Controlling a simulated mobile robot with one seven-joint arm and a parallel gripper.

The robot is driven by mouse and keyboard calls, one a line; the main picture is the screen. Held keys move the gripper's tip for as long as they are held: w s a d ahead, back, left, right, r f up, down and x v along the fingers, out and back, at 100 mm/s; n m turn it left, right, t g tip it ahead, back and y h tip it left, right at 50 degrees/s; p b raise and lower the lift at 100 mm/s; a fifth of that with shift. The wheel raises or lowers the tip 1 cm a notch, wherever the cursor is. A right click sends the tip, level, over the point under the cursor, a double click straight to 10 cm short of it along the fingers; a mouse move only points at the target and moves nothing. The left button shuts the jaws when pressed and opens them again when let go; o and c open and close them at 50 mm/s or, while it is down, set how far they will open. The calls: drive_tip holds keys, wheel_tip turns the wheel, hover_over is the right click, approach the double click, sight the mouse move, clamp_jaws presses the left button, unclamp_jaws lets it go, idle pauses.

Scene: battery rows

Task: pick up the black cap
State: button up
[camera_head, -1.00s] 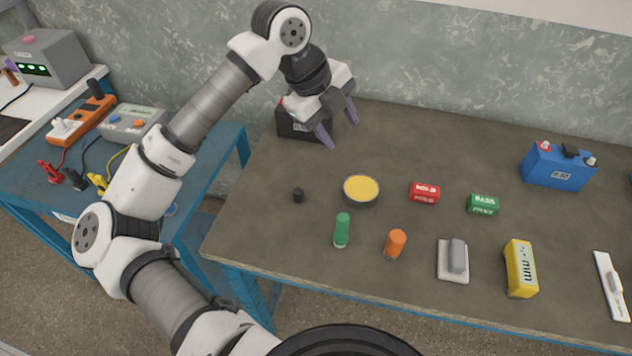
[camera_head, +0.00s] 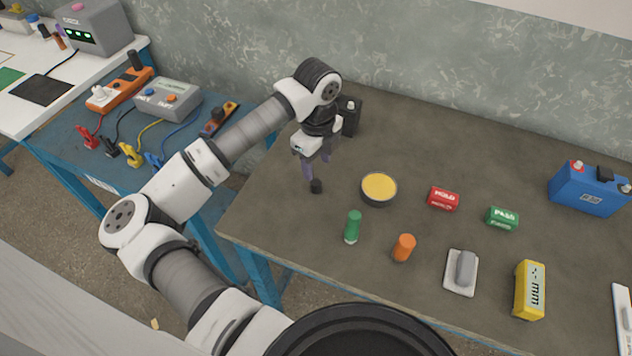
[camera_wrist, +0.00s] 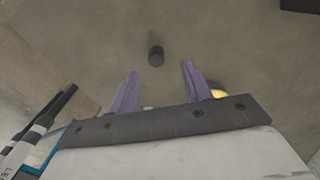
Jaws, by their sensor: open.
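The black cap (camera_head: 316,186) is a small dark cylinder standing on the brown table, left of the yellow-topped round tin. In the wrist view the cap (camera_wrist: 156,56) lies beyond the fingertips, between their lines and a little left of centre. My gripper (camera_head: 318,168) points down just above and behind the cap. Its two purple fingers (camera_wrist: 160,70) are apart with nothing between them. The fingers appear not to touch the cap; the exact height above it is hard to tell.
The yellow-topped tin (camera_head: 379,188) stands close right of the cap. A dark battery (camera_head: 350,116) is behind my gripper. Red (camera_head: 443,199) and green (camera_head: 501,217) blocks lie right. The table's left edge is near.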

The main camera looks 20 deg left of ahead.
sight(316, 182)
drive_tip(key=f+p, duration=0.1)
drive_tip(key=f, duration=0.1)
drive_tip(key=f+p, duration=0.1)
drive_tip(key=f, duration=0.1)
drive_tip(key=shift+s, duration=0.4)
drive_tip(key=shift+f, duration=0.6)
drive_tip(key=c, duration=1)
